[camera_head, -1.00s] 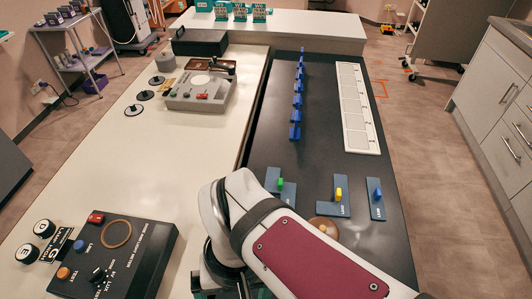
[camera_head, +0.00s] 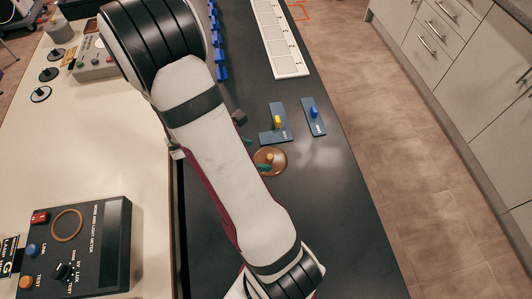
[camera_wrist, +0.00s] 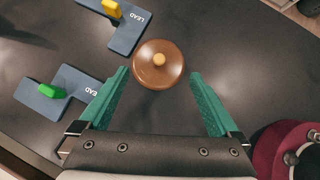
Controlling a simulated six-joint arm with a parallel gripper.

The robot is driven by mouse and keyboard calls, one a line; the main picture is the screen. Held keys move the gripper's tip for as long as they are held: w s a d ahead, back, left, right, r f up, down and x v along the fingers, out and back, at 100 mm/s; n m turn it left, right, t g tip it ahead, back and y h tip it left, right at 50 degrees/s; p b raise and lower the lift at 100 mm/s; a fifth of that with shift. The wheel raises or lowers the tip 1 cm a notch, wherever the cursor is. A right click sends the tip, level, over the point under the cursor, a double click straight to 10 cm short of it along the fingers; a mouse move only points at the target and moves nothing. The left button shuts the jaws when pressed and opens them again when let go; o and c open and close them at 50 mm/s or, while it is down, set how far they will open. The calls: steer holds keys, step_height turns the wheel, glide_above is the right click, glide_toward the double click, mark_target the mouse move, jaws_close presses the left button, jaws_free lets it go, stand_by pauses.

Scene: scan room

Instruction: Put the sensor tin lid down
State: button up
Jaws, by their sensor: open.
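A round brown lid with a small tan knob (camera_head: 270,160) is on the dark bench top (camera_head: 340,220), just below the yellow-handled plate. In the wrist view the lid (camera_wrist: 146,76) lies between and slightly beyond the tips of the two green fingers. My gripper (camera_wrist: 160,74) is open, with a gap between each finger and the lid. In the head view my arm hides most of the gripper. Whether the lid rests on a tin or directly on the bench cannot be told.
A yellow-handled lead plate (camera_wrist: 124,36) and a green-handled one (camera_wrist: 44,100) lie close to the lid. A blue-handled plate (camera_head: 313,118), a row of blue pieces (camera_head: 221,72) and a white slotted strip (camera_head: 277,38) stand farther off. The bench is bare right of the lid.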

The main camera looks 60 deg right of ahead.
mark_target(269, 157)
steer(key=x, duration=0.6)
steer(key=shift+d+f, duration=0.25)
jaws_close()
